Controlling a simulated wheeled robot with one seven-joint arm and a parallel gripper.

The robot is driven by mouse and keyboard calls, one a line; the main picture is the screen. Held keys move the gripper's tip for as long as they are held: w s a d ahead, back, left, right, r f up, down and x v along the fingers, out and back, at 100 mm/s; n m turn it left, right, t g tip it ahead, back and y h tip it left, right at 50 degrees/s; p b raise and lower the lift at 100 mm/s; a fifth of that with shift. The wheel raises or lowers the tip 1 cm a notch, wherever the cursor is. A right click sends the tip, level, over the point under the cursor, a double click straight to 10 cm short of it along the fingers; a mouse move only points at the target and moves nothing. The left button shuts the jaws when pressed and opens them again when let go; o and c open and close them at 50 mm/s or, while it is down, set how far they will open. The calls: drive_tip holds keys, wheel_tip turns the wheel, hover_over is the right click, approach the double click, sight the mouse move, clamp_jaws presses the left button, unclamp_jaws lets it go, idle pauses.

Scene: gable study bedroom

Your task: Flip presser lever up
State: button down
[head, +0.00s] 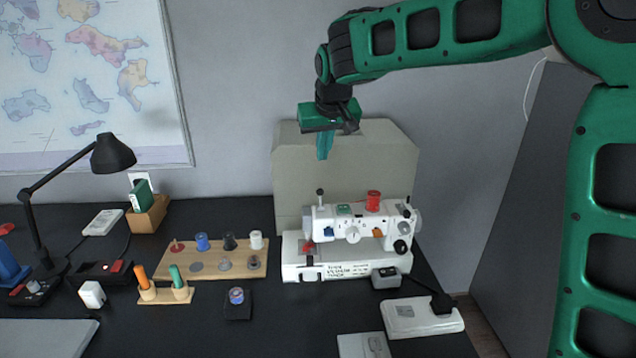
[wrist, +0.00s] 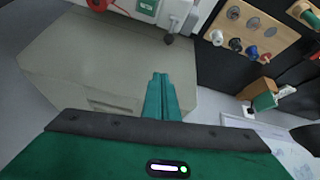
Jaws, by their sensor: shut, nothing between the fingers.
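A white sewing machine (head: 335,268) stands on the dark desk. It has a red spool on top, several knobs and small coloured parts; a small red part (head: 309,247) shows at its left end near the needle area. I cannot tell which part is the presser lever. My gripper (head: 324,152) is above and behind the machine, pointing down, with teal fingers together and empty. In the wrist view the shut fingers (wrist: 162,95) lie over the beige case, and part of the sewing machine (wrist: 188,8) shows at the top edge.
A beige case (head: 345,170) stands behind the machine. A wooden spool rack (head: 210,263) is to its left. A small grey box (head: 385,278) and a white power strip (head: 422,317) are at its front right. A black lamp (head: 112,153) stands far left.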

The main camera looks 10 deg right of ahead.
sight(320, 197)
drive_tip(key=shift+w+a, duration=0.2)
drive_tip(key=shift+a, duration=0.4)
drive_tip(key=d+x, duration=0.1)
drive_tip(key=x, duration=0.9)
drive_tip(key=shift+s+f, duration=0.15)
drive_tip(key=shift+s, duration=0.8)
drive_tip(key=shift+s+f, duration=0.2)
drive_tip(key=shift+s, duration=0.8)
drive_tip(key=shift+s+a, duration=0.1)
drive_tip(key=shift+a, duration=0.15)
